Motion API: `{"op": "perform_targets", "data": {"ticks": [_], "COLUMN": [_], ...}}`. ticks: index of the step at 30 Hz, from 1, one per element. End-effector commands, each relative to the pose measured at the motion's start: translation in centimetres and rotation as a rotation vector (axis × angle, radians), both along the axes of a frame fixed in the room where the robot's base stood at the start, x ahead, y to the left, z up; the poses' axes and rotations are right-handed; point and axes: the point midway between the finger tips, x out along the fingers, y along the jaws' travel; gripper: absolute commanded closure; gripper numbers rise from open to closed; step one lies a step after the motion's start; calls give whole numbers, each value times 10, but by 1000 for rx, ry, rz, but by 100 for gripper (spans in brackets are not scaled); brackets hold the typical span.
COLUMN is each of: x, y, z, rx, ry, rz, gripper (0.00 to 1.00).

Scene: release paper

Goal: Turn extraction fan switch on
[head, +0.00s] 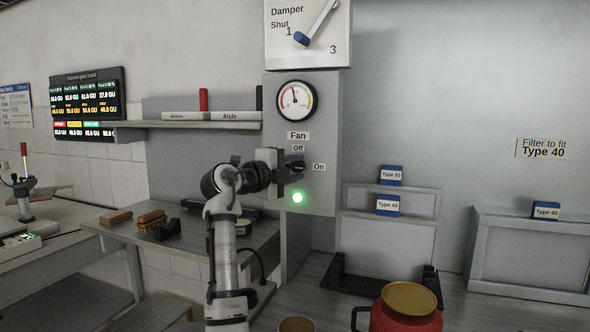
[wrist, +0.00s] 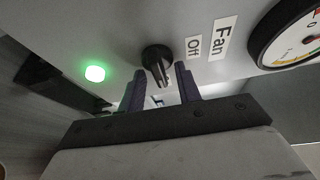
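The fan switch is a black rotary knob (wrist: 157,58) on a grey panel. The head view shows it beside the "On" label (head: 319,167), under the "Off" label (head: 299,148). Its handle points toward the "On" side; in the wrist view that label is mostly hidden between my fingers. A green lamp (head: 297,198) glows below the switch; it also shows in the wrist view (wrist: 95,73). My gripper (wrist: 160,72) is open, with one dark finger on each side of the handle and visible gaps between. In the head view my gripper (head: 292,164) is at the panel.
A round gauge (head: 297,100) sits above the switch, with a damper lever (head: 316,22) higher up. A shelf (head: 185,124) is left of the panel. A red container (head: 405,310) and framed filters (head: 389,245) stand on the right worktop.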

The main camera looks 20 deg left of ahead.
Motion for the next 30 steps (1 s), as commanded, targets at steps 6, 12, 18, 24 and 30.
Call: {"op": "perform_targets", "data": {"ticks": [6, 12, 18, 24, 30], "x": [-3, -30, -73, -107, -124], "y": [0, 13, 34, 49, 57], "z": [-1, -3, -3, -1, 0], "rx": [0, 3, 0, 1, 0], "ry": [0, -1, -2, -1, 1], "rz": [-2, 0, 2, 1, 1], "gripper": [66, 66, 66, 66, 66]}}
